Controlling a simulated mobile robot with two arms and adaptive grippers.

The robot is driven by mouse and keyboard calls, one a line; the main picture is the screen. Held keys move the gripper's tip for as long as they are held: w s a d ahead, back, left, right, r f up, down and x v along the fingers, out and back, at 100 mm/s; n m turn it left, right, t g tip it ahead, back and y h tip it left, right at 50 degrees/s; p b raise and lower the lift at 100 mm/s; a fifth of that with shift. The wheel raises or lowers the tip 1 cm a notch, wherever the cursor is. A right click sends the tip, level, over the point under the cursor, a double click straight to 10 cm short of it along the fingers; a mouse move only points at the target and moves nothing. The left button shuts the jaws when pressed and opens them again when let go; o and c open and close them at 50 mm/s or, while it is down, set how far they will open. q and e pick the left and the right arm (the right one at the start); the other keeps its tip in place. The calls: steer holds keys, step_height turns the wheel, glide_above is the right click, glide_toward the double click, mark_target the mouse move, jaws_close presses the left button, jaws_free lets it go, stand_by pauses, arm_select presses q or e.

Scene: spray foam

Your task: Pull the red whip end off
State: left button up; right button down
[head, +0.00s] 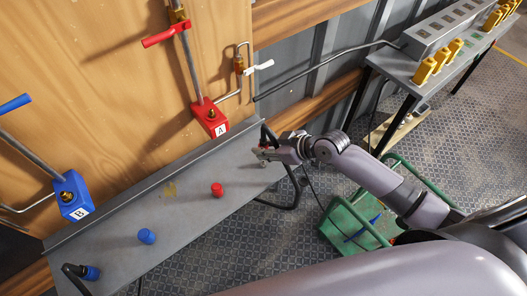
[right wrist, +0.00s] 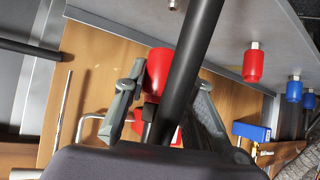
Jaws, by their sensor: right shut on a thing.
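The red whip end (right wrist: 159,68) shows as a red cylinder between the fingers of my right gripper (right wrist: 163,88) in the right wrist view. The fingers are shut on it. A thick black hose (right wrist: 190,62) crosses in front and hides part of it. In the head view my right gripper (head: 268,154) is at the right end of the grey shelf (head: 185,217), and the red end is mostly hidden there. A small metal fitting (right wrist: 173,5) shows at the top of the wrist view. I cannot tell whether the red end touches any fitting. My left gripper is out of view.
A red cap (head: 217,189) and a blue cap (head: 147,236) stand on the shelf. A blue whip end (head: 90,272) is at its near left. Red valve A (head: 208,116) and blue valve B (head: 72,192) are behind. A green crate (head: 350,222) stands on the floor.

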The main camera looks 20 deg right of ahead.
steer(key=shift+r, duration=0.3)
